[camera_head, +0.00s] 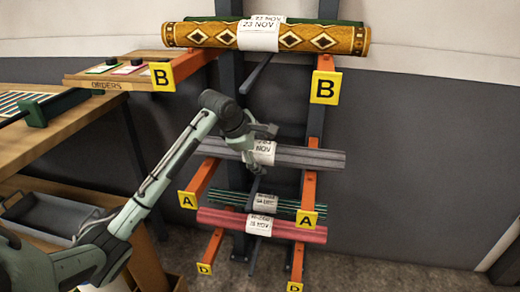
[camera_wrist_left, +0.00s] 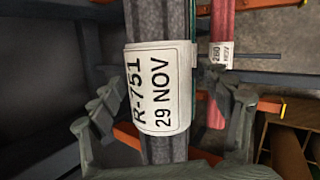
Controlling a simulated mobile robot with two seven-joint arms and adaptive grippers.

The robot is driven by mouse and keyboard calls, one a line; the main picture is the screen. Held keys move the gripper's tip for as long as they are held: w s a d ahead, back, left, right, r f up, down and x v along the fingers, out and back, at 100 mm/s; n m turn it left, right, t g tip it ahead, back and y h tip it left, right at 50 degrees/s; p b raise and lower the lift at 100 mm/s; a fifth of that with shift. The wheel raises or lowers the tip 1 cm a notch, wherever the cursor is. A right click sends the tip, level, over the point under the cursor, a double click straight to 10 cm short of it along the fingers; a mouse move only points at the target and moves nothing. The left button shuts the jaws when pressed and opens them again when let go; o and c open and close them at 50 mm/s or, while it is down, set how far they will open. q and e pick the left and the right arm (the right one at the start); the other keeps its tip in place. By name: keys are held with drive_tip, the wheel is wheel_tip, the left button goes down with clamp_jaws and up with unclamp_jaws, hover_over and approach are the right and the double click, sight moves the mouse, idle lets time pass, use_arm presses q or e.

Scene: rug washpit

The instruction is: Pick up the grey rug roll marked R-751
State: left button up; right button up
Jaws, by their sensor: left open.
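The grey rug roll (camera_head: 315,158) lies across the orange arms of the rack at the A level in the head view. In the left wrist view the roll (camera_wrist_left: 150,20) runs up and down the picture, and its white label (camera_wrist_left: 158,90) reads R-751, 29 NOV. My left gripper (camera_head: 260,150) is at the label, near the roll's middle. It is open, with one finger on each side of the roll in the left wrist view (camera_wrist_left: 163,92). I cannot tell if the fingers touch it. My right gripper is not in view.
A patterned yellow roll (camera_head: 200,36) lies above on the B arms. A dark green striped roll (camera_head: 300,207) and a red roll (camera_head: 300,232) lie close below. A wooden table (camera_head: 60,128) and a grey bin (camera_head: 55,213) are on the left.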

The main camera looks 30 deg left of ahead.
use_arm(q)
drive_tip(key=shift+d, duration=0.1)
drive_tip(key=shift+s, duration=0.1)
drive_tip(key=shift+c, duration=0.8)
drive_tip(key=c, duration=1.4)
drive_tip(key=shift+r, duration=0.15)
drive_tip(key=shift+c, duration=0.6)
